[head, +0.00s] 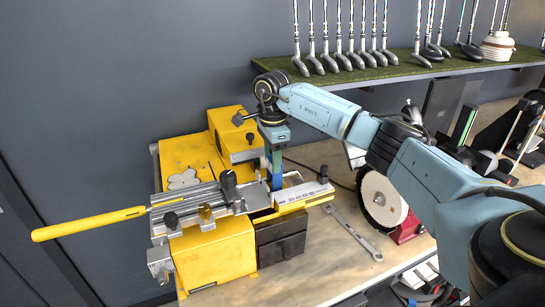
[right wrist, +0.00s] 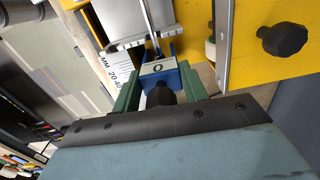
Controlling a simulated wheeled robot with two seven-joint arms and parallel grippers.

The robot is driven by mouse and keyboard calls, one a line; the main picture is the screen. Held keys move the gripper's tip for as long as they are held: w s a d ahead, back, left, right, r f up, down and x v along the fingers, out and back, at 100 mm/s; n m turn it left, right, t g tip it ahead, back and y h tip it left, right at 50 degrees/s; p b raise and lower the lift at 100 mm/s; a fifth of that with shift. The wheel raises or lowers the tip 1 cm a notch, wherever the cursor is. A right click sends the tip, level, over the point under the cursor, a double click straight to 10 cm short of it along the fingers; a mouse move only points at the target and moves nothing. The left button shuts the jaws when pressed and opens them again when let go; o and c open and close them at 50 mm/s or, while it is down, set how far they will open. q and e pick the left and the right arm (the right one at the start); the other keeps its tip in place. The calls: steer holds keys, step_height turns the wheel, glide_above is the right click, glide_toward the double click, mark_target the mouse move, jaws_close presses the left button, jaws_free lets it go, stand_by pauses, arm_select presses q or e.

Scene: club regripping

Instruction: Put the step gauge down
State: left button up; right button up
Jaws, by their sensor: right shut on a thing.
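The step gauge appears to be the small blue block between my right fingers, with a pale marked face in the right wrist view (right wrist: 177,76). In the head view it shows as a narrow blue upright piece (head: 277,181). My right gripper (head: 273,160) points down over the yellow machine, its green fingers shut on the block in the right wrist view (right wrist: 158,88). The block is beside the white-labelled scale bar (head: 303,192); I cannot tell whether its lower end touches anything. My left gripper is not in view.
The yellow machine (head: 211,250) stands on the bench (head: 330,262). A club's yellow grip (head: 88,224) sticks out left from its clamp. A wrench (head: 352,235) and a grinding wheel (head: 381,199) are to the right. Clubs stand on a green shelf (head: 345,76) behind.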

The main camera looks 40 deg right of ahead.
steer(key=shift+f, duration=0.2)
steer(key=o, duration=1.1)
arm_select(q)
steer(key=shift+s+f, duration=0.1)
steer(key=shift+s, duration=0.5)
arm_select(e)
steer(key=shift+o, duration=0.2)
steer(key=shift+r, duration=0.2)
step_height(320, 180, up, 11)
steer(key=shift+r+b, duration=0.2)
steer(key=shift+b, duration=0.65)
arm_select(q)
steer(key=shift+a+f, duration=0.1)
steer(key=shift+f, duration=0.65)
arm_select(e)
steer(key=shift+r, duration=0.35)
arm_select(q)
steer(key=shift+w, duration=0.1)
